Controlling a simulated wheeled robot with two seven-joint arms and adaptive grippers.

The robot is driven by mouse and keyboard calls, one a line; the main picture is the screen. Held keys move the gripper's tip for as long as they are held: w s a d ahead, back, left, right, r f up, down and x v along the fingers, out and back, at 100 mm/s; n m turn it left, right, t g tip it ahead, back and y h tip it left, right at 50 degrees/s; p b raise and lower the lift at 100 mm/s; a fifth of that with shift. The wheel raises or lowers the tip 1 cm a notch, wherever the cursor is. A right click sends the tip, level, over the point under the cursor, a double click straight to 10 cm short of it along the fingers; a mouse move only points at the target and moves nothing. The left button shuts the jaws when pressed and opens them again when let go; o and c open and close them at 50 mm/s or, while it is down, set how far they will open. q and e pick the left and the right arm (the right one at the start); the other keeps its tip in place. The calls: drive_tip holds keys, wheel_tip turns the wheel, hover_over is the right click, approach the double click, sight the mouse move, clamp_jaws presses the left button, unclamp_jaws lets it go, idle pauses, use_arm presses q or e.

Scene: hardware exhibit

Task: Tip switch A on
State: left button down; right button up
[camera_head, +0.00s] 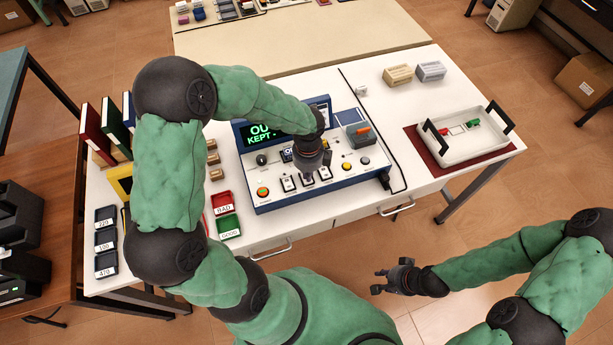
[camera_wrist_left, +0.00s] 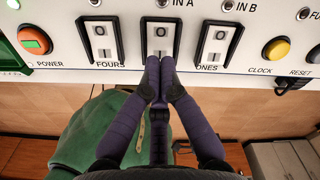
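The control panel (camera_head: 265,174) stands on the white table, with a row of three rocker switches at its front. In the left wrist view these are a left switch marked FOURS (camera_wrist_left: 101,40), a middle switch (camera_wrist_left: 160,35) with its label hidden, and a right switch marked ONES (camera_wrist_left: 216,42). Each shows a 0 on its upper part. No switch label reading A is visible; "IN A" is printed above the row. My left gripper (camera_wrist_left: 160,62) has its fingertips together at the lower part of the middle switch; contact is unclear. My right gripper (camera_head: 378,281) is open and empty, in front of the table.
The panel also has a power button (camera_wrist_left: 34,40), a yellow clock button (camera_wrist_left: 276,48) and a green-lit display (camera_head: 262,133), partly hidden by my left arm. Red and green trays (camera_head: 229,226) lie left of it. A white tray (camera_head: 460,150) stands at the right.

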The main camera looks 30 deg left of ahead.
use_arm(q)
drive_tip(key=shift+f+b, duration=0.6)
drive_tip(key=shift+f, duration=0.3)
idle(0.4)
drive_tip(key=shift+r, duration=0.15)
wheel_tip(320, 180, up, 7)
drive_tip(key=p, duration=0.6)
drive_tip(key=shift+p, duration=0.35)
idle(0.4)
